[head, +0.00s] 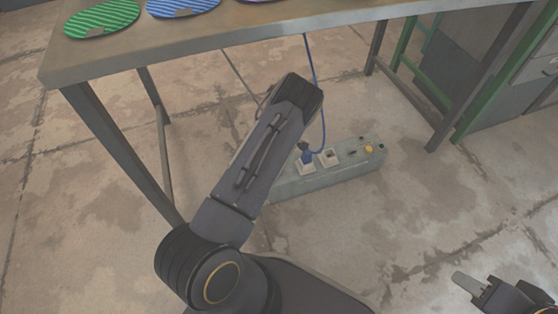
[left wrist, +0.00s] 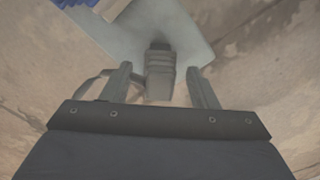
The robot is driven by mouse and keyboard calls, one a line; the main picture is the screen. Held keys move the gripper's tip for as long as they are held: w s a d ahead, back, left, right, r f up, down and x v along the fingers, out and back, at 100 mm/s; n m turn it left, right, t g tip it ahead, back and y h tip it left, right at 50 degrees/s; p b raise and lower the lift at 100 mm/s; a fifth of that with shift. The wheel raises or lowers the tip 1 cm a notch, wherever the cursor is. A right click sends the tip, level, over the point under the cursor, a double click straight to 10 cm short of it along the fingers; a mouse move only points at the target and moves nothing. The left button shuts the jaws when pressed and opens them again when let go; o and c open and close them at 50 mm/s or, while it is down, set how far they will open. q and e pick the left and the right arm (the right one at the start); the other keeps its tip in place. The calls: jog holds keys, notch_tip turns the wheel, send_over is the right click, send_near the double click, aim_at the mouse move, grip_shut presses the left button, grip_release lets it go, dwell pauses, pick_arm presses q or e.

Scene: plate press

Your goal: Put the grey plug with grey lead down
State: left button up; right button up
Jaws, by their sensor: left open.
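In the left wrist view, the grey plug (left wrist: 160,78) is between the two fingers of my left gripper (left wrist: 162,88). The fingers are open, with a gap on each side of the plug. A grey lead (left wrist: 88,82) loops out to the left, past the left finger. A pale grey surface (left wrist: 118,38) lies behind the plug; I cannot tell whether the plug touches it. In the head view my left arm hides the left gripper and the grey plug. My right gripper (head: 475,285) is low at the right, apart from everything; its opening is unclear.
A grey socket box (head: 325,177) stands on the floor, with a blue plug (head: 307,155) in its left socket. The socket (head: 329,158) beside it looks empty. A blue lead (head: 314,70) rises to the table (head: 240,38).

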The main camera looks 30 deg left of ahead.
pick_arm(q)
notch_tip(320, 180, up, 12)
jog(key=p, duration=0.4)
jog(key=shift+s+f, duration=0.1)
jog(key=shift+f, duration=0.05)
